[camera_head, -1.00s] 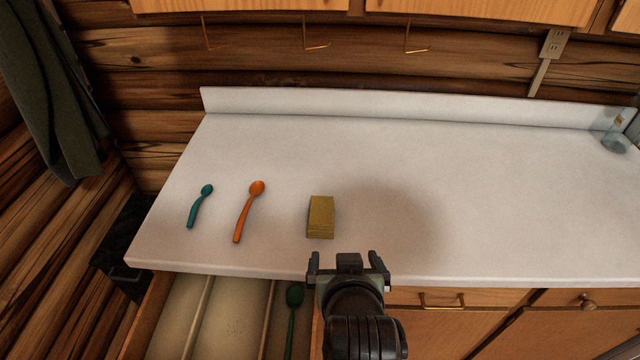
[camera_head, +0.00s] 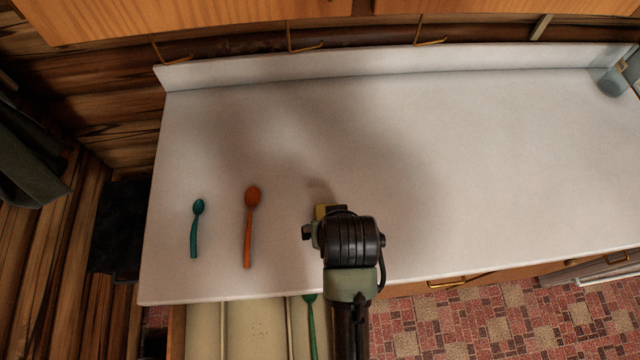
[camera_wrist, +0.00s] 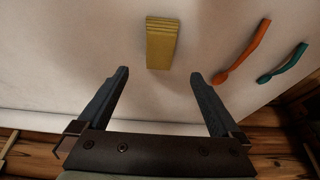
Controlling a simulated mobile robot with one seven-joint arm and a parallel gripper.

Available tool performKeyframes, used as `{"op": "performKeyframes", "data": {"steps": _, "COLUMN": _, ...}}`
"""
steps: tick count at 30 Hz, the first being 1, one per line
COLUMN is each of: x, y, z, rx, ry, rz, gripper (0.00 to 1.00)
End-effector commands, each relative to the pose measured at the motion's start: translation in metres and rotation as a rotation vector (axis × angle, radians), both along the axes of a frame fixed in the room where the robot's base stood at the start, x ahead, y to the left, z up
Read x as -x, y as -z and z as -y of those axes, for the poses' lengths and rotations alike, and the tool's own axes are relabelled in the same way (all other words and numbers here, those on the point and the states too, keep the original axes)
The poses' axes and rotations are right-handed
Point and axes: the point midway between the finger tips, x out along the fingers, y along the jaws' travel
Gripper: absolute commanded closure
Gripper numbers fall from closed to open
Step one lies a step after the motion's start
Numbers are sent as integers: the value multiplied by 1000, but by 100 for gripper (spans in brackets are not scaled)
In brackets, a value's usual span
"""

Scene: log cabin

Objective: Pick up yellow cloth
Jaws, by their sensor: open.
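The yellow cloth (camera_wrist: 161,45) is a small folded block lying on the white countertop. In the wrist view it lies beyond the fingertips, between the lines of the two fingers and a little above their tips. My gripper (camera_wrist: 160,78) is open and empty, with its fingers spread wider than the cloth. In the head view my wrist and arm hide most of the cloth, and only a yellow edge (camera_head: 321,211) shows. The gripper's fingers are mostly hidden there too.
An orange spoon (camera_head: 250,225) and a teal spoon (camera_head: 195,228) lie left of the cloth. An open drawer (camera_head: 255,330) with a green spoon (camera_head: 311,325) is below the counter's front edge. The countertop (camera_head: 480,150) right of my arm is clear. A glass (camera_head: 612,82) stands far right.

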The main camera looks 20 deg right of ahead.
Motion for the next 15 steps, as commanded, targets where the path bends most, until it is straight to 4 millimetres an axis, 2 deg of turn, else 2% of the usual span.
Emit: {"op": "performKeyframes", "data": {"steps": 15, "x": -26, "y": 63, "z": 7, "rx": 0, "ry": -1, "rz": 0, "gripper": 0}}
